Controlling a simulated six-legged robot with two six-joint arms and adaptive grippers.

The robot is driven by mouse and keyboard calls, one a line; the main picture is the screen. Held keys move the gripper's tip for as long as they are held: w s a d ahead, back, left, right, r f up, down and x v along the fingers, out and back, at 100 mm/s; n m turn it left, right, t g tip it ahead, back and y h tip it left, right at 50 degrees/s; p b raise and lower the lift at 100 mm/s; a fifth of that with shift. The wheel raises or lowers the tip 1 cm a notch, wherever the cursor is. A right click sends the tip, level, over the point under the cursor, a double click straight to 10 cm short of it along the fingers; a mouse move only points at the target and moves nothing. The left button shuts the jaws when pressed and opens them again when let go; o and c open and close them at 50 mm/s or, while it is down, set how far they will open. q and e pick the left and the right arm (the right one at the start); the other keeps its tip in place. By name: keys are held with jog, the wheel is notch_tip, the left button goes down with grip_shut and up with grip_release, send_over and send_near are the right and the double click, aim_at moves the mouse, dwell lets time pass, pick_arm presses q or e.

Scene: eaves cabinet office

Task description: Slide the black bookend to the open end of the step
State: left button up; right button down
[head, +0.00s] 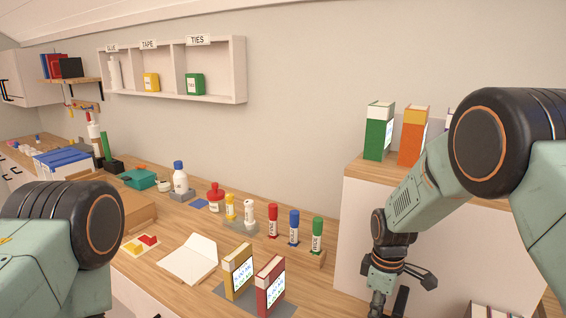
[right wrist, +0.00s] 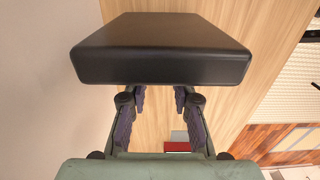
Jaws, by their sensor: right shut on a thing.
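The black bookend (right wrist: 160,48) fills the top of the right wrist view as a wide dark block with rounded edges. My right gripper (right wrist: 160,95) is shut on it, with a finger at each side; the fingertips are partly hidden behind it. In the head view my right gripper (head: 382,304) points down at the bottom edge, in front of the white side of the raised step (head: 372,212). The step has a wooden top. A green binder (head: 379,133) and an orange binder (head: 411,137) stand on it. My left gripper is out of view; only its arm shows.
A yellow book (head: 238,272) and a red book (head: 270,287) stand on a grey mat left of my right gripper. Several glue sticks, including a blue one (head: 294,226), stand behind them. An open notebook (head: 190,260) lies further left. My right arm covers the step's right part.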

jog(key=shift+w+a, duration=0.4)
jog(key=shift+a, duration=0.45)
jog(key=shift+w+a, duration=0.4)
jog(key=shift+a, duration=0.4)
jog(key=shift+w+a+b, duration=0.15)
jog(key=shift+w+a, duration=0.25)
jog(key=shift+a, duration=0.35)
jog(key=shift+w+a+b, duration=0.15)
jog(key=shift+w+a, duration=0.2)
jog(key=shift+a, duration=0.35)
jog(key=shift+w+a+b, duration=0.15)
jog(key=shift+w+a, duration=0.25)
jog(key=shift+a, duration=0.35)
jog(key=shift+a, duration=0.1)
jog(key=shift+w+a+b, duration=0.35)
jog(key=shift+w+a, duration=0.05)
jog(key=shift+a, duration=0.3)
jog(key=shift+w+a+b, duration=0.3)
jog(key=shift+w+a, duration=0.05)
jog(key=shift+a, duration=0.35)
jog(key=shift+w+a+b, duration=0.35)
jog(key=shift+w+a, duration=0.05)
jog(key=shift+a, duration=0.3)
